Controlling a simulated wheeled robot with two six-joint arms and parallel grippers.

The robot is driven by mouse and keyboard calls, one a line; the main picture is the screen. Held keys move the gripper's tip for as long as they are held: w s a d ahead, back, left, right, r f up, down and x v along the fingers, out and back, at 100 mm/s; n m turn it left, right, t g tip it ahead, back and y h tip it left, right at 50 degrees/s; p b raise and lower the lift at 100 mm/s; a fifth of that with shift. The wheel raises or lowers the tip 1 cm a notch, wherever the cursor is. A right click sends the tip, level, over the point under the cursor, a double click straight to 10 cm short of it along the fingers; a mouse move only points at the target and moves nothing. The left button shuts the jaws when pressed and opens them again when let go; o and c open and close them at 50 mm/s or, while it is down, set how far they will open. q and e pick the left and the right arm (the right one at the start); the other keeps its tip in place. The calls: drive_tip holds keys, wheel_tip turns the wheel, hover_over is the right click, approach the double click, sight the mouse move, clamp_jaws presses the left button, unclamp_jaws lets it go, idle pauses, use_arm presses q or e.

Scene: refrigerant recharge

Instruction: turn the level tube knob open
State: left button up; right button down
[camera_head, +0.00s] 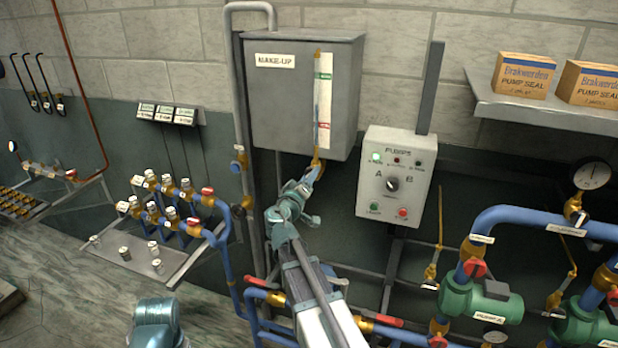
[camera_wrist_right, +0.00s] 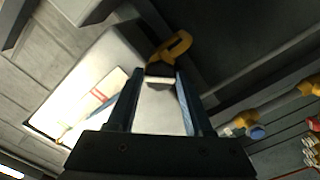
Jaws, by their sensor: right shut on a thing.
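The make-up tank (camera_head: 290,95) is a grey box on the wall with a level tube (camera_head: 318,95) on its front, beside a white strip with green and red marks. A brass fitting (camera_head: 318,161) is at the tube's lower end. My right gripper (camera_head: 313,172) is at this fitting, just below the tank. In the right wrist view, its two fingers are shut on a small dark and pale knob (camera_wrist_right: 160,73) in front of the brass fitting (camera_wrist_right: 172,48). The fingers partly hide the knob in the head view.
A pump control box (camera_head: 397,180) hangs right of my right gripper. A grey pipe (camera_head: 242,130) and a valve with a blue knob (camera_head: 238,165) are to its left. Blue pipes with green pumps (camera_head: 480,300) fill the lower right. A shelf (camera_head: 545,113) holds two boxes.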

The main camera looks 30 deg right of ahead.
drive_tip(key=n, duration=0.4)
drive_tip(key=n, duration=0.3)
drive_tip(key=shift+n, duration=0.4)
drive_tip(key=shift+c, duration=2.1)
unclamp_jaws()
drive_tip(key=shift+s+a, duration=0.1)
drive_tip(key=v, duration=0.6)
drive_tip(key=shift+s+a, duration=0.25)
drive_tip(key=shift+a, duration=0.05)
